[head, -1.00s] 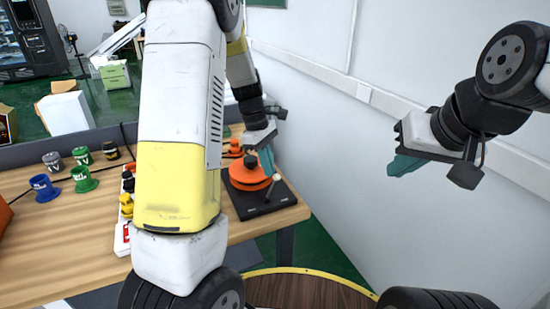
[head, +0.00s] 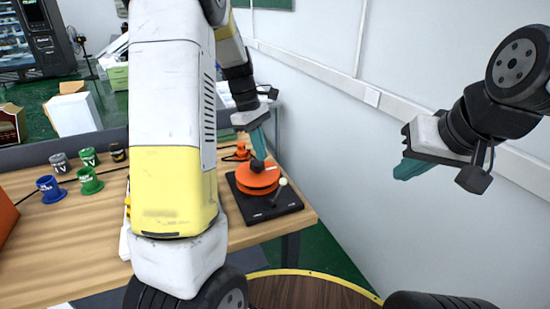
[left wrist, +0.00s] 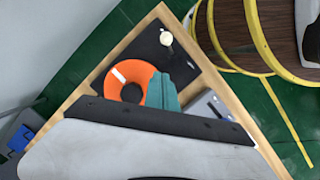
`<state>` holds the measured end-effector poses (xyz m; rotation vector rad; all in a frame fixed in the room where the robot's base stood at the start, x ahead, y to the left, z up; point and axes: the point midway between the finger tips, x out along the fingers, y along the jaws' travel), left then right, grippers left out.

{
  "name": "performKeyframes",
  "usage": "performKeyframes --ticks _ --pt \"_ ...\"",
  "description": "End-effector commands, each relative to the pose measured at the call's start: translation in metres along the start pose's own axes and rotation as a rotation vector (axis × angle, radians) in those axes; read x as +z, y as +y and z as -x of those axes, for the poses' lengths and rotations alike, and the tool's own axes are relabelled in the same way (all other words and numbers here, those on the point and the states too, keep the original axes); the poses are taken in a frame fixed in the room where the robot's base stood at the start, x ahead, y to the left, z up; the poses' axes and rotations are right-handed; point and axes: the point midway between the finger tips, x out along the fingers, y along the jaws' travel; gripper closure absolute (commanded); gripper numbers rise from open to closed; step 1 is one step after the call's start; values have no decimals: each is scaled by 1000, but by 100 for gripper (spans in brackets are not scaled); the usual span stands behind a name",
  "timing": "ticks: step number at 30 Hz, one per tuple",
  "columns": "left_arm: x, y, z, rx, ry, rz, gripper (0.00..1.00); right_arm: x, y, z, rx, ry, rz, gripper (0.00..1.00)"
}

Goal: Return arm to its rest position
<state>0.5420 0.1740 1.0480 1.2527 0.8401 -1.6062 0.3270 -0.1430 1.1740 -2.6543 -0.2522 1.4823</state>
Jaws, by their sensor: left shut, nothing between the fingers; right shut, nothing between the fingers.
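My left gripper (head: 259,143) is shut and empty, its teal fingers together just above the orange disc device (head: 258,184) on a black base (head: 285,205) at the table's right end. The left wrist view also shows the shut teal fingers (left wrist: 161,92) overlapping the edge of the orange disc (left wrist: 130,75); I cannot tell whether they touch it. My right gripper (head: 402,170) is shut and empty, held in the air at the right in front of the white wall. My left arm hides the middle of the table.
Several coloured cups, including a blue one (head: 48,188) and a green one (head: 88,181), stand on the wooden table (head: 60,245) at the left. A small orange piece (head: 241,152) stands behind the device. A white wall (head: 330,120) runs along the right.

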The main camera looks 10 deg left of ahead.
Motion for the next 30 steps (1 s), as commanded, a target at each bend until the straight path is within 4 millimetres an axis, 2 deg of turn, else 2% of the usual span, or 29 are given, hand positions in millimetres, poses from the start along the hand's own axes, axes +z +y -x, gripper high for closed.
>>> performKeyframes --ticks 3,10,14,17,22,26,30 --pt "0 3 23 3 3 2 100 0 0 -1 0 -2 1 100" --pt "2 3 45 6 2 -4 100 0 0 0 0 -2 1 100" --pt "13 -8 60 43 9 -80 100 0 0 -1 0 -2 1 100" --pt "30 -27 76 103 29 -211 100 0 0 -1 0 -2 1 100" --pt "65 -72 101 213 115 -510 100 0 0 0 0 -2 1 100" --pt "91 -107 110 278 217 -742 100 0 0 -1 0 -2 1 100" --pt "114 -143 110 321 354 -977 100 0 0 -1 0 -2 1 100"
